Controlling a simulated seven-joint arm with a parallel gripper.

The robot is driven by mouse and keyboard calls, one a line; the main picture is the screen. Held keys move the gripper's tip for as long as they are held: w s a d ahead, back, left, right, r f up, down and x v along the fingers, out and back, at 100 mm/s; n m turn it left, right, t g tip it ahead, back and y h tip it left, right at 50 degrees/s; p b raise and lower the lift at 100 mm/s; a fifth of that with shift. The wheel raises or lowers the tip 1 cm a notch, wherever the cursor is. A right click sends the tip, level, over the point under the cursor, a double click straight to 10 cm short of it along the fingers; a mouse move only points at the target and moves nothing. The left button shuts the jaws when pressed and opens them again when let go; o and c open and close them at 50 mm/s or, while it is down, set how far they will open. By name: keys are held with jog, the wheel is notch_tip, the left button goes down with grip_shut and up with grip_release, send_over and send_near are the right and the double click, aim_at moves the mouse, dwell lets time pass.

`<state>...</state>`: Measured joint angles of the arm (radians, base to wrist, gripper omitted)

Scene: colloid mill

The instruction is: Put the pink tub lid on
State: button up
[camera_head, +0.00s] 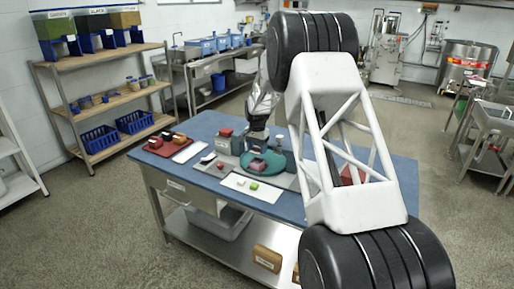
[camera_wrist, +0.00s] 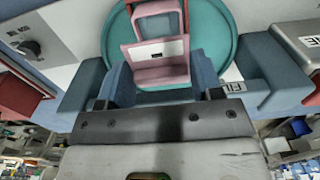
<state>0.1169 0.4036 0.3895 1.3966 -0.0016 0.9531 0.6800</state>
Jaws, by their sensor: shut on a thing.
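My gripper (camera_wrist: 158,82) is shut on a pink piece (camera_wrist: 181,48), which I take to be the pink tub lid. It has a raised frame and a small dark slot, and it sits between my fingers in the wrist view. Behind it is a round teal disc (camera_wrist: 221,22), which also shows on the table in the head view (camera_head: 277,162). I cannot tell whether the pink piece touches anything beneath it. No separate tub can be made out under it.
The blue table (camera_head: 205,122) holds a red tray (camera_head: 150,150) with small blocks at its left, white mats, and a pale mat (camera_head: 234,184) with a green block (camera_head: 253,186) in front. A grey block (camera_head: 279,142) stands close to my gripper.

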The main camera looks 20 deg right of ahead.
jog(key=shift+f, duration=1.95)
jog(key=shift+f, duration=0.25)
dwell(1.3)
jog(key=o, duration=1)
jog(key=shift+o, duration=0.2)
jog(key=shift+o, duration=0.6)
jog(key=shift+r, duration=0.1)
jog(key=shift+r, duration=3.4)
